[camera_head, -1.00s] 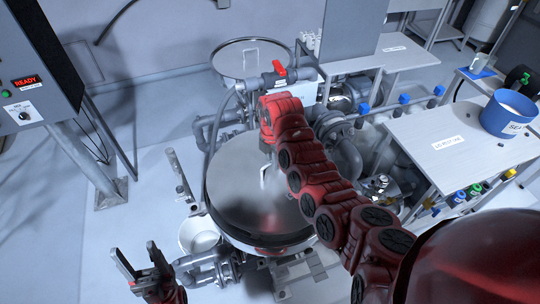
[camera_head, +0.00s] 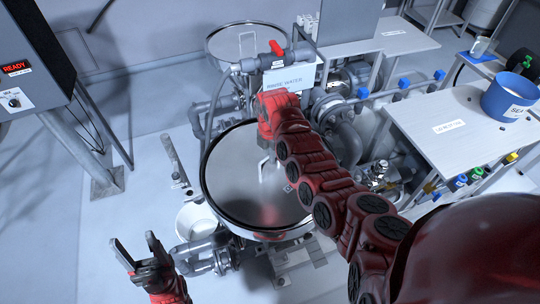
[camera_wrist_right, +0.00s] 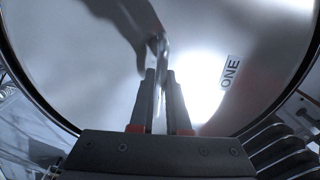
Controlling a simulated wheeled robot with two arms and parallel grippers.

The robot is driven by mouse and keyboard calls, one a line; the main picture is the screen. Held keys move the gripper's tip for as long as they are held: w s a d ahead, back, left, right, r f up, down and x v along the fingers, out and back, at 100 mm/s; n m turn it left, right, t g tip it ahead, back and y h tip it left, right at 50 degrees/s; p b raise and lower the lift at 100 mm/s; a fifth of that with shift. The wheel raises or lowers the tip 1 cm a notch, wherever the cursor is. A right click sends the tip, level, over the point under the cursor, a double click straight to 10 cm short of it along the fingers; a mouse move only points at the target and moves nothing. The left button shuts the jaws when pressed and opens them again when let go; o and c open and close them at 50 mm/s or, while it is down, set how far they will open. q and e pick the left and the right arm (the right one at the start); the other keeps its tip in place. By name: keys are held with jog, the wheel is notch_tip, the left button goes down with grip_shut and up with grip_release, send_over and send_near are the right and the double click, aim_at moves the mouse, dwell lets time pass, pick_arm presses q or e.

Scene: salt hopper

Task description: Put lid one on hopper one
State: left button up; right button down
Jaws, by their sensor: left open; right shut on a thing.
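Lid one (camera_head: 235,190) is a large round grey metal disc with a dark rim; its "ONE" label shows in the right wrist view (camera_wrist_right: 230,75). It lies over the mouth of hopper one (camera_head: 262,236), whose upper edge shows only as a thin band below it. I cannot tell whether the rim is fully seated or slightly above. My right gripper (camera_head: 265,160) is shut on the lid's upright handle (camera_wrist_right: 159,65) near the middle of the disc. My left gripper (camera_head: 138,254) is open and empty, left of and in front of the hopper, apart from it.
A second round lidded vessel (camera_head: 246,42) stands behind, near a "RINSE WATER" sign (camera_head: 284,82). A white bucket (camera_head: 196,220) and pipes (camera_head: 205,255) crowd the hopper's left. A bench with a blue tub (camera_head: 508,98) is right.

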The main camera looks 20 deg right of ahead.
jog(key=shift+f, duration=0.3)
jog(key=c, duration=0.8)
grip_release()
jog(key=shift+b, duration=0.3)
jog(key=shift+r, duration=0.35)
notch_tip(320, 180, up, 4)
jog(key=shift+r+b, duration=0.1)
jog(key=shift+b, duration=1.15)
notch_tip(320, 180, up, 12)
jog(key=shift+r+b, duration=0.25)
jog(key=shift+b, duration=0.45)
